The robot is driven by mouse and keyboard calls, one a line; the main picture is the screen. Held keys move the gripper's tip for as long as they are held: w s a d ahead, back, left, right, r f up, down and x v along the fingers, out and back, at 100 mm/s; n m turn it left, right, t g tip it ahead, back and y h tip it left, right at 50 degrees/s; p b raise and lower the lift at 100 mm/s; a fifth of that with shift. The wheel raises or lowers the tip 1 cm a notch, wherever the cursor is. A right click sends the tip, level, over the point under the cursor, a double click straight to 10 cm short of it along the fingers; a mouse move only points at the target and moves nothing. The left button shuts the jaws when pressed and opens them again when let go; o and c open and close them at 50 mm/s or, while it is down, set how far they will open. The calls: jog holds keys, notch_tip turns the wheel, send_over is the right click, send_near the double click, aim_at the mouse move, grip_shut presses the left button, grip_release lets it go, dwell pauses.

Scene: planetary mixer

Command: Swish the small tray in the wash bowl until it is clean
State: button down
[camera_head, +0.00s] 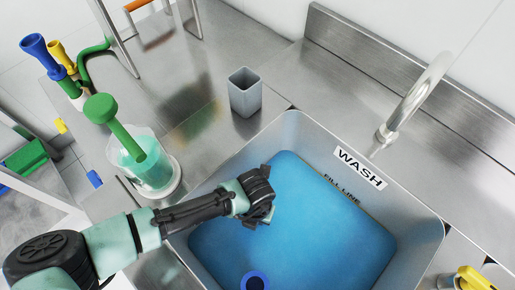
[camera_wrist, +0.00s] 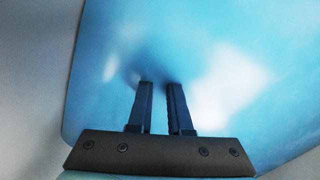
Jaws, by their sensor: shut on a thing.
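The wash bowl (camera_head: 290,126) is a grey sink basin marked WASH and FILL LINE, holding blue water (camera_head: 320,225). My gripper (camera_head: 264,220) is over the left part of the bowl, pointing down at the water. In the wrist view its two dark fingers (camera_wrist: 160,86) stand a little apart, with their tips at the blue water. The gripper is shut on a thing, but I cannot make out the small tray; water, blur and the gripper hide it. Whether the tray is clean cannot be told.
A steel tap (camera_head: 418,92) stands at the bowl's back right. A grey square cup (camera_head: 244,92) stands behind the bowl. A clear container (camera_head: 152,170) with a green tool is left, near my arm. A blue ring (camera_head: 254,282) shows at the front. The steel counter behind is partly bare.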

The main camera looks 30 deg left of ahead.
aim_at(272, 231)
jog(key=shift+d+p, duration=0.6)
jog(key=shift+d, duration=1.95)
jog(key=shift+a, duration=0.1)
jog(key=shift+a, duration=2.45)
jog(key=shift+d, duration=0.1)
jog(key=shift+d+p, duration=0.55)
jog(key=shift+d, duration=1.9)
jog(key=shift+a, duration=0.1)
